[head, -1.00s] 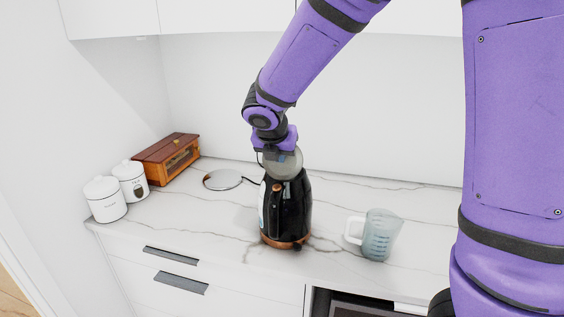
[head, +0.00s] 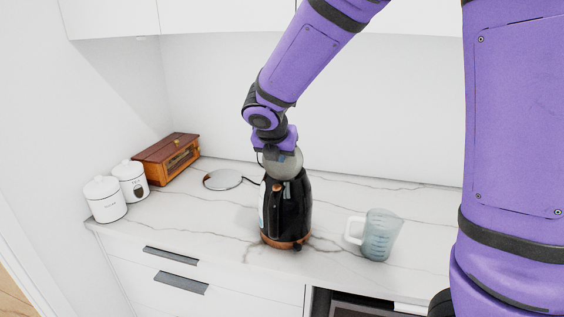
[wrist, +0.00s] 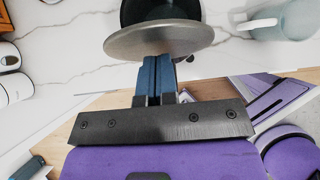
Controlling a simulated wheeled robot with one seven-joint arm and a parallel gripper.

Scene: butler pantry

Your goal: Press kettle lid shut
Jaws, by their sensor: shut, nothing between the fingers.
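The black kettle (head: 290,212) with a copper-coloured base stands upright on the marble counter. Its round grey lid (head: 284,163) is raised, standing steeply above the kettle's top. In the wrist view the lid (wrist: 160,40) shows as a disc beside the dark kettle opening (wrist: 158,9). My gripper (wrist: 157,62) is shut and empty, its blue fingertips at the lid's outer face. They look in contact or very close; I cannot tell which. In the head view the lid hides the fingertips.
A glass measuring jug (head: 380,236) stands right of the kettle. A round metal plate (head: 222,180) with a cord lies behind left. Two white canisters (head: 106,200) and a wooden bread box (head: 168,158) stand at the far left. The counter between is clear.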

